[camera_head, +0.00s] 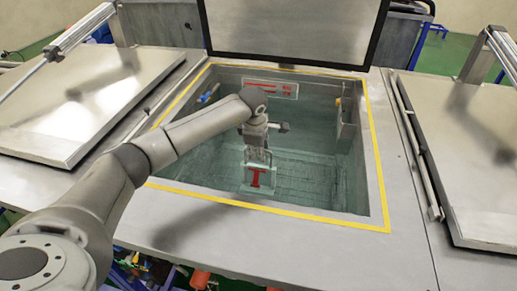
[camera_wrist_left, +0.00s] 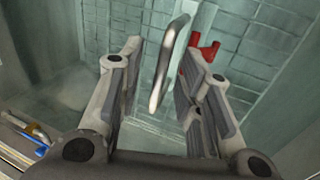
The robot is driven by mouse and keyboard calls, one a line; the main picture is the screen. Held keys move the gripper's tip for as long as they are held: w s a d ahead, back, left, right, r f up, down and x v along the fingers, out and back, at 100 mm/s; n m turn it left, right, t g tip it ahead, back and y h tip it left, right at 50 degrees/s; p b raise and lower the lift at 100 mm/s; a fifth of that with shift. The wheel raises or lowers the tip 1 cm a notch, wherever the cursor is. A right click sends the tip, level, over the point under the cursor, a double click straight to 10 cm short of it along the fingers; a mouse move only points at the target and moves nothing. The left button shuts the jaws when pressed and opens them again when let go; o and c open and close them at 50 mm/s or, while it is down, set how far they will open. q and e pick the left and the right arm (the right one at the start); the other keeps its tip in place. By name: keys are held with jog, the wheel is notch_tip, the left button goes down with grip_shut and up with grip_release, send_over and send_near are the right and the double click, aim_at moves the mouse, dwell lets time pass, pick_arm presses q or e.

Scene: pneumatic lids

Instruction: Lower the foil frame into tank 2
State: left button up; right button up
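The tank (camera_head: 378,150) in the middle, edged with yellow tape, is open, with its lid (camera_head: 290,28) raised at the back. The foil frame (camera_head: 247,175), pale with a red part, is inside the tank opening below my left gripper (camera_head: 257,153). How deep it sits, and whether it rests on anything, I cannot tell. In the left wrist view the fingers of my left gripper (camera_wrist_left: 155,85) are apart. The frame's metal handle (camera_wrist_left: 168,65) is between them, nearer the right finger, with a clear gap to the left finger. My right gripper is not in view.
Closed metal lids cover the left tank (camera_head: 85,100) and the right tank (camera_head: 475,150). A red-and-white label (camera_head: 270,88) is on the tank's back wall. A bracket (camera_head: 345,118) hangs at its right wall. The tank's right part is clear.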

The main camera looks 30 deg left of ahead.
pick_arm(q)
jog(key=w+a+r+p+v, duration=0.1)
jog(key=w+p+v, duration=0.2)
jog(key=v, duration=2)
jog(key=shift+d+r+p, duration=0.15)
jog(key=shift+r+p, duration=0.05)
jog(key=shift+p, duration=2.2)
jog(key=shift+s, duration=0.1)
